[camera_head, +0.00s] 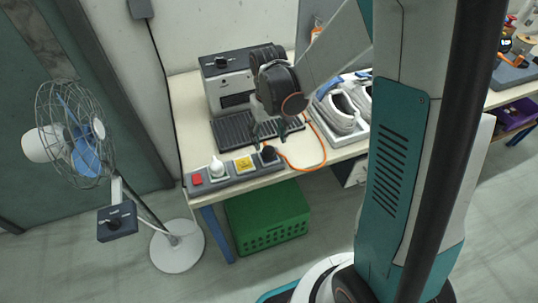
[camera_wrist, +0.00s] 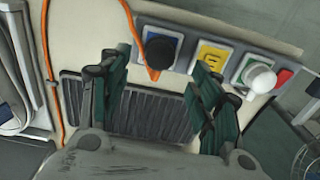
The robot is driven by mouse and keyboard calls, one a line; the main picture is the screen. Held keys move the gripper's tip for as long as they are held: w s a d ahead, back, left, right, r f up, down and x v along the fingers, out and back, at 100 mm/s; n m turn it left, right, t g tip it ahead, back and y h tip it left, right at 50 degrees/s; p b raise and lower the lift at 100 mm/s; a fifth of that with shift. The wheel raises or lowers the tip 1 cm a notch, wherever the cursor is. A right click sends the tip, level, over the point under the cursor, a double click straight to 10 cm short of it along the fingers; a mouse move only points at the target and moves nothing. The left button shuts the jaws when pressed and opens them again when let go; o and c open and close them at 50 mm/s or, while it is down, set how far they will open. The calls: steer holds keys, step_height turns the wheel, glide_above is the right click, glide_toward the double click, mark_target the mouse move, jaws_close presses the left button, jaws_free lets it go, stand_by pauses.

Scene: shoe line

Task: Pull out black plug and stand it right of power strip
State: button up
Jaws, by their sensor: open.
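The grey power strip (camera_head: 231,178) lies along the front edge of the table; it also shows in the wrist view (camera_wrist: 214,34). The black plug (camera_head: 268,154) sits at the strip's right end, with an orange cord running from it. In the wrist view the black plug (camera_wrist: 160,52) stands on a blue socket, at the strip's left end. My gripper (camera_head: 270,131) is above the table, just behind the black plug. In the wrist view my gripper (camera_wrist: 160,78) has its fingers spread wide, empty, with the plug beyond and between their tips.
A machine (camera_head: 228,82) with a dark ribbed plate stands behind. Grey shoes (camera_head: 340,112) lie right. The orange cord (camera_head: 323,150) loops over the table's front edge.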

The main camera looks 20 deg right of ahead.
mark_target(269, 148)
step_height(269, 148, down, 7)
steer(key=b, duration=0.5)
steer(key=shift+r, duration=0.1)
steer(key=shift+c, duration=0.4)
stand_by(0.8)
jaws_close()
steer(key=shift+r, duration=0.1)
steer(key=shift+r+p, duration=1.95)
steer(key=shift+r, duration=0.95)
